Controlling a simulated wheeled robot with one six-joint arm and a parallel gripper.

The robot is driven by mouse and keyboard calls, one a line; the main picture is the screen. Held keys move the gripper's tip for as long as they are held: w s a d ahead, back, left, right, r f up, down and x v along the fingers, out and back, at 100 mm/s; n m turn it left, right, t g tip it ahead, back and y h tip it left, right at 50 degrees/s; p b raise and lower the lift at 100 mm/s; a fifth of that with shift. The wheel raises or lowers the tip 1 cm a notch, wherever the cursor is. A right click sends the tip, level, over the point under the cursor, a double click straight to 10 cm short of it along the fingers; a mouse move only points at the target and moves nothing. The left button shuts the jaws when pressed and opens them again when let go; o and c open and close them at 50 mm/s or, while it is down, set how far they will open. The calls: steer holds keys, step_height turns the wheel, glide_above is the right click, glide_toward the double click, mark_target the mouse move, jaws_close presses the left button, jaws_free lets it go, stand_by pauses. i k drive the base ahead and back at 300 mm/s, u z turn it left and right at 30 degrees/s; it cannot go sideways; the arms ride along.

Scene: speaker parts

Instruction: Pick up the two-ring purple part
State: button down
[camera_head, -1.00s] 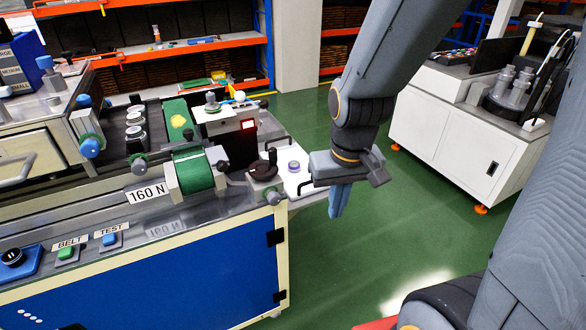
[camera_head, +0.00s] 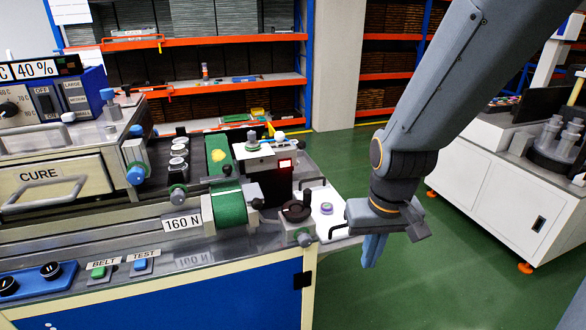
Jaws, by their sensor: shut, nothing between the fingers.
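The two-ring purple part (camera_head: 326,208) is a small round piece with a purple ring. It lies on the white plate (camera_head: 322,228) at the right end of the machine. My gripper (camera_head: 372,250) is shut and empty, with its blue fingers pointing down. In the picture it hangs to the right of the part and lower, seemingly off the plate's right edge over the green floor. The part is clear of my gripper and nothing covers it.
A black hand knob (camera_head: 296,211) and a green roller (camera_head: 230,206) stand left of the plate. A white cabinet (camera_head: 487,190) is at the right. Orange shelves (camera_head: 225,86) stand behind. Green floor (camera_head: 420,285) lies open between machine and cabinet.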

mark_target(327, 208)
steer(key=k, duration=0.65)
steer(key=z, duration=0.75)
steer(key=i, duration=1.95)
steer(key=u, duration=0.7)
